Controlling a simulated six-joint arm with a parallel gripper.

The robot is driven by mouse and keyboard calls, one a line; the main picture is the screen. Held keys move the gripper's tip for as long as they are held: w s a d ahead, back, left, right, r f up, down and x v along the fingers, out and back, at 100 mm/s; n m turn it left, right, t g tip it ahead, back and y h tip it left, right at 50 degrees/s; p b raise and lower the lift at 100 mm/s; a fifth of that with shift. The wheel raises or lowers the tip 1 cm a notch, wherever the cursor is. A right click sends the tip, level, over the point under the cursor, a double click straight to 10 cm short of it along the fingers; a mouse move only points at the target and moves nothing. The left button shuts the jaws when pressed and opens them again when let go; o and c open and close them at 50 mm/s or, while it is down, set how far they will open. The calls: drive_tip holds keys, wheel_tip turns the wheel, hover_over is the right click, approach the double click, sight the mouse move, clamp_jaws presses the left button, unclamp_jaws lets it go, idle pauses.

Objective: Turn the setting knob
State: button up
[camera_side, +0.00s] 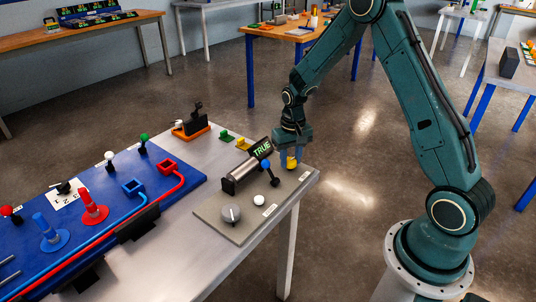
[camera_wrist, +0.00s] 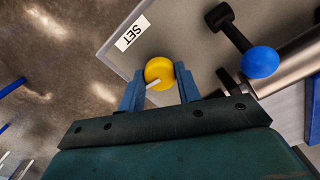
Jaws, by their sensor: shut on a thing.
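The setting knob is a round yellow knob (camera_wrist: 159,71) with a white pointer mark, next to a label reading SET (camera_wrist: 133,32) in the wrist view. In the side view the yellow knob (camera_side: 291,163) shows at the right end of the grey panel (camera_side: 240,226), partly hidden by my gripper. My gripper (camera_side: 291,153) points down over it. In the wrist view the two blue fingers of my gripper (camera_wrist: 160,82) stand on either side of the knob, shut on it.
A grey dial (camera_side: 231,213) and a white button (camera_side: 259,199) share the panel. The table edge is just beyond the knob.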

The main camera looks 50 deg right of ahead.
sight(291, 160)
drive_tip(key=shift+m, duration=1.7)
drive_tip(key=o, duration=1)
drive_tip(key=shift+c, duration=0.2)
drive_tip(key=shift+r, duration=0.1)
wheel_tip(291, 160, up, 14)
